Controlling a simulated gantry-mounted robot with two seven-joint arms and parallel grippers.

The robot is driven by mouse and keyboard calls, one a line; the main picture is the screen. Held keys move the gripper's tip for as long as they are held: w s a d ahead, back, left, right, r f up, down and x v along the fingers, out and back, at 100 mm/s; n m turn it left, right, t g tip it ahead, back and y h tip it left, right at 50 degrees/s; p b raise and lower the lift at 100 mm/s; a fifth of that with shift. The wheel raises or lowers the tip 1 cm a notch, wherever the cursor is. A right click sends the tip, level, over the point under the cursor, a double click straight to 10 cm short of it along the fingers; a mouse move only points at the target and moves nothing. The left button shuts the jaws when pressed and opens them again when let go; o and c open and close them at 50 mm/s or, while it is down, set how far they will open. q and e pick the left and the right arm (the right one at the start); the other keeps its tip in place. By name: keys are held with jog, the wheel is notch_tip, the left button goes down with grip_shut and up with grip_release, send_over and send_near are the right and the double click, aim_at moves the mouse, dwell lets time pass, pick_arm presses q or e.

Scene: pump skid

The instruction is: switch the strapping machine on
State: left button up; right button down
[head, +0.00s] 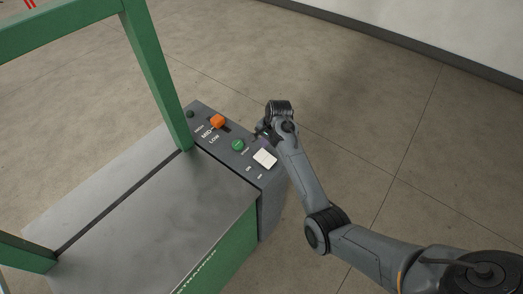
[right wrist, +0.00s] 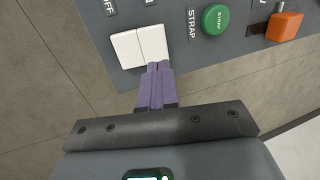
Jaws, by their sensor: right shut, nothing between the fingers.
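The strapping machine (head: 150,215) has a grey top and a green frame, with a dark control panel (head: 205,148) along its far right side. A white two-part rocker switch (head: 265,158) sits at the panel's near end and shows large in the right wrist view (right wrist: 139,47). An OFF label is beside its left half there. My right gripper (head: 263,139) is shut and empty. In the right wrist view its purple fingertips (right wrist: 159,68) are at the lower edge of the switch's right half; I cannot tell if they touch. My left gripper is not in view.
A green STRAP button (head: 238,145) and an orange slider knob (head: 218,121) with LOW and MID marks sit farther along the panel. The green frame post (head: 155,75) rises beside the panel. The floor right of the machine is clear up to a wall (head: 450,35).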

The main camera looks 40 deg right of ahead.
aim_at(260, 153)
jog(key=x, duration=0.5)
jog(key=shift+f+b, duration=0.1)
jog(key=shift+b, duration=0.2)
jog(key=shift+w+f, duration=0.15)
jog(key=shift+f, duration=0.45)
